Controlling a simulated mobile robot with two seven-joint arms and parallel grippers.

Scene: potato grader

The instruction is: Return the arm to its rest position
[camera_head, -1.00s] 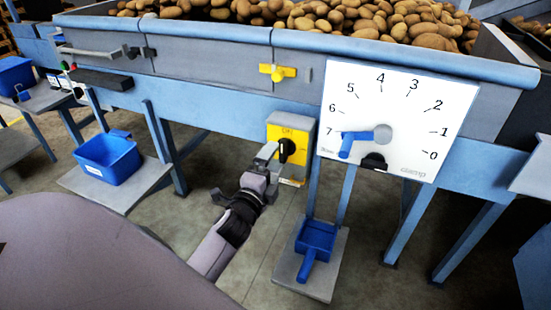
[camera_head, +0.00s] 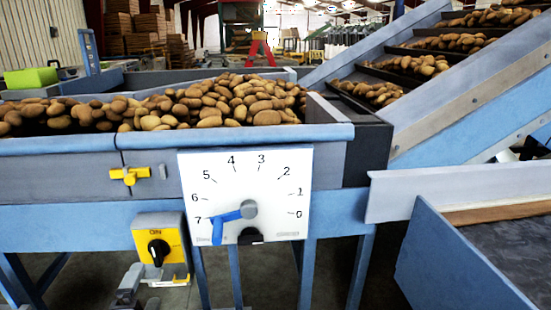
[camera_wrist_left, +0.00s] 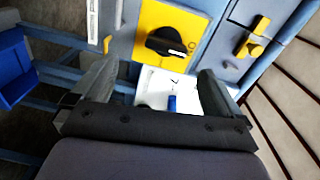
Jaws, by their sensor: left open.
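My left gripper (camera_head: 130,284) shows at the lower left of the head view, below and left of the yellow switch box (camera_head: 143,238). It is open, and nothing shows between its fingers in the left wrist view (camera_wrist_left: 155,92). The box's black rotary knob (camera_head: 158,252) sits under an "ON" label. In the wrist view the knob (camera_wrist_left: 168,42) is beyond the fingers and apart from them. Most of my left arm is cut off by the head view's edge. My right gripper is not in view.
A white dial plate (camera_head: 270,175) has a blue pointer (camera_head: 225,217) near 7. A yellow handle (camera_head: 130,175) is on the grey panel. Potatoes (camera_head: 210,103) fill the hopper above. The blue frame (camera_head: 90,222) is close to the arm. A conveyor (camera_head: 480,75) rises at right.

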